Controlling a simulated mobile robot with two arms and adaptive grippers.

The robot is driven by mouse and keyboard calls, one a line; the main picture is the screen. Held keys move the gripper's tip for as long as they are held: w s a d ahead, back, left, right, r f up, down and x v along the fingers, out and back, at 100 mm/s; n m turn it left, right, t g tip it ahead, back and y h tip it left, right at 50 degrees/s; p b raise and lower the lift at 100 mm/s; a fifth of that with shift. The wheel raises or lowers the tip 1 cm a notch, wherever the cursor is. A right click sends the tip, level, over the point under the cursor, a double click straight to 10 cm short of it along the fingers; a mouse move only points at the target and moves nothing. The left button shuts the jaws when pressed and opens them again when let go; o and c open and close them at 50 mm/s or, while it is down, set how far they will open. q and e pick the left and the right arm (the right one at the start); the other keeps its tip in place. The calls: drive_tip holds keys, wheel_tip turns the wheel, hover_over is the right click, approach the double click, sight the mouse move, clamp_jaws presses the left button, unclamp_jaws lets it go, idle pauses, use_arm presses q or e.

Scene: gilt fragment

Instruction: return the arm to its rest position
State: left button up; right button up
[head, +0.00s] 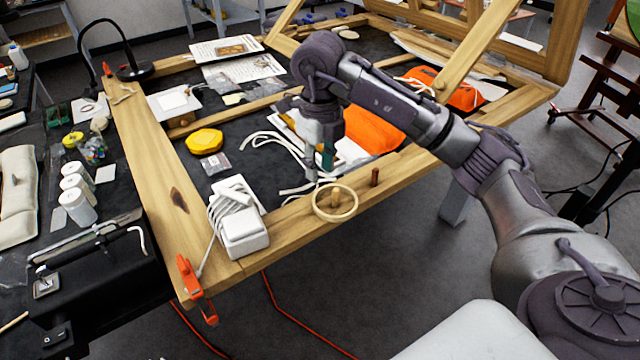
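My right arm (400,108) reaches in from the lower right over the wooden-framed table, bent at a grey joint above the dark work surface. My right gripper (318,172) hangs from its end, pointing down, above the near part of the table. A small teal part shows at the gripper; I cannot tell if it is a finger pad or something held. The fingers are small and partly hidden, so their opening is unclear. My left gripper is not in view.
A wooden hoop (335,219) lies around a pale peg on the table's front rail, near a dark peg (374,177). A white box with cord (240,225), yellow lump (205,141), orange cloth (372,130) and white strips surround the gripper. Open floor (420,270) lies in front.

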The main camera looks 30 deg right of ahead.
drive_tip(key=shift+r, duration=0.45)
